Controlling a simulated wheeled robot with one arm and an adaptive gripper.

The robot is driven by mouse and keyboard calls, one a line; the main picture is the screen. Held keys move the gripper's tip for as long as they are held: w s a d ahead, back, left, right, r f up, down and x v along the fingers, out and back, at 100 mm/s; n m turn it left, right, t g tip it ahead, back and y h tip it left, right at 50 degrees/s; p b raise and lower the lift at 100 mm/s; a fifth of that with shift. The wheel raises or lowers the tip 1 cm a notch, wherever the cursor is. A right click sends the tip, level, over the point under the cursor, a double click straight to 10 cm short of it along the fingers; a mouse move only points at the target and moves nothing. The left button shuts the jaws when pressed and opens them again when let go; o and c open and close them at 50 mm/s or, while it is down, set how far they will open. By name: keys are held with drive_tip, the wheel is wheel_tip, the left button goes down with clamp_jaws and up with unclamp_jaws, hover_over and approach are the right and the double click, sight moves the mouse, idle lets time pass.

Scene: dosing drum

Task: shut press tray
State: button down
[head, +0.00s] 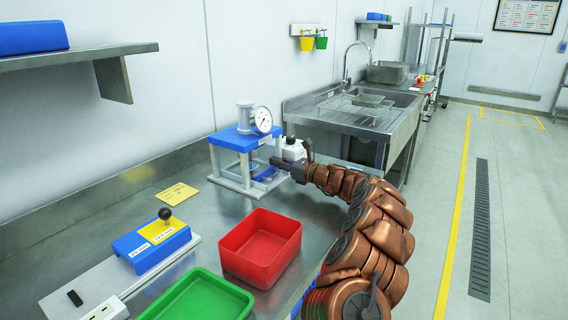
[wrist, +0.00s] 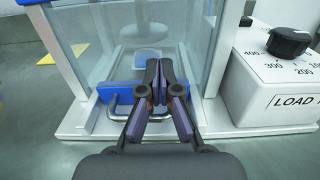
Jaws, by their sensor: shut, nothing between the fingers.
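The press (head: 240,142) stands on the steel bench, with a blue top, a white frame and a round gauge. In the wrist view, its blue tray front (wrist: 115,90) with a metal bar handle (wrist: 123,111) sits low between the frame posts. My gripper (wrist: 160,70) is shut and empty, right at the tray front and handle. The fingers cover part of both. I cannot tell whether they touch. In the head view my gripper (head: 282,162) is at the right side of the press, and the tray is mostly hidden.
A white load box with a black dial (wrist: 287,42) stands close at the right of my gripper. A red bin (head: 262,245), a green tray (head: 195,300) and a blue-and-yellow block with a black knob (head: 152,244) lie nearer on the bench. A sink (head: 365,105) is beyond.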

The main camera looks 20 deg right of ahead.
drive_tip(key=shift+w+a+r, duration=0.1)
drive_tip(key=shift+w+a, duration=0.05)
drive_tip(key=shift+a, duration=0.05)
idle(0.3)
drive_tip(key=shift+s, duration=0.3)
drive_tip(key=v, duration=1.4)
drive_tip(key=shift+w+d+p, duration=0.15)
drive_tip(key=shift+d+p, duration=0.15)
